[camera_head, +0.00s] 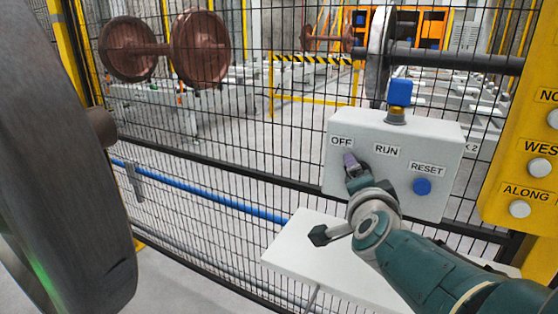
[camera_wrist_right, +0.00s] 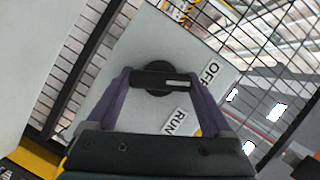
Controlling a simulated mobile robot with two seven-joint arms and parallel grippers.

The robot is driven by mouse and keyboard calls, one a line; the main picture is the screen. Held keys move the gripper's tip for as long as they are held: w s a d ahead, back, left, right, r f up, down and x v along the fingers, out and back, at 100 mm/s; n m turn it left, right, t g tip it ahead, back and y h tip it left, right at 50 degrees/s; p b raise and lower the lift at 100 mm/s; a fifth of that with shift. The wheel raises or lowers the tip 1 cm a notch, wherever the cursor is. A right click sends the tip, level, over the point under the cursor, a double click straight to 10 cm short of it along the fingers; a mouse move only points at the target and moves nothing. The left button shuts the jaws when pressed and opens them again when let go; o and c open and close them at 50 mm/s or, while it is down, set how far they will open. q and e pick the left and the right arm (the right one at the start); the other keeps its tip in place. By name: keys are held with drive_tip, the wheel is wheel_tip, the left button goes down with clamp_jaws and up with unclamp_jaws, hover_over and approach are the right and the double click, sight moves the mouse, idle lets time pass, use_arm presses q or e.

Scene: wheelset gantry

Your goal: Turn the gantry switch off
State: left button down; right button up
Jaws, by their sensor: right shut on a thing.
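The gantry switch is a black rotary knob (camera_wrist_right: 152,66) on a white control box (camera_head: 440,140) with OFF, RUN and RESET labels. My right gripper (camera_head: 350,163) reaches the box front below the OFF label (camera_head: 341,141) and hides the knob in the head view. In the wrist view, the purple fingers of my right gripper (camera_wrist_right: 161,80) are shut on the two ends of the knob's bar. The bar's white mark points toward the OFF label (camera_wrist_right: 210,72), away from the RUN label (camera_wrist_right: 174,122). My left gripper is not in view.
A blue RESET button (camera_head: 422,186) is right of the knob, and a blue lamp (camera_head: 400,92) tops the box. A yellow panel (camera_head: 520,180) stands at the right. A white shelf (camera_head: 300,258) lies below. Mesh fence is behind; a large dark wheel (camera_head: 60,150) fills the left.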

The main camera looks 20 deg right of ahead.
drive_tip(key=shift+a+n+g+p, duration=0.1)
drive_tip(key=shift+n+g+p, duration=0.55)
drive_tip(key=shift+n, duration=0.45)
drive_tip(key=o, duration=1.1)
drive_tip(key=shift+o, duration=0.2)
drive_tip(key=shift+w, duration=0.1)
drive_tip(key=shift+r, duration=0.1)
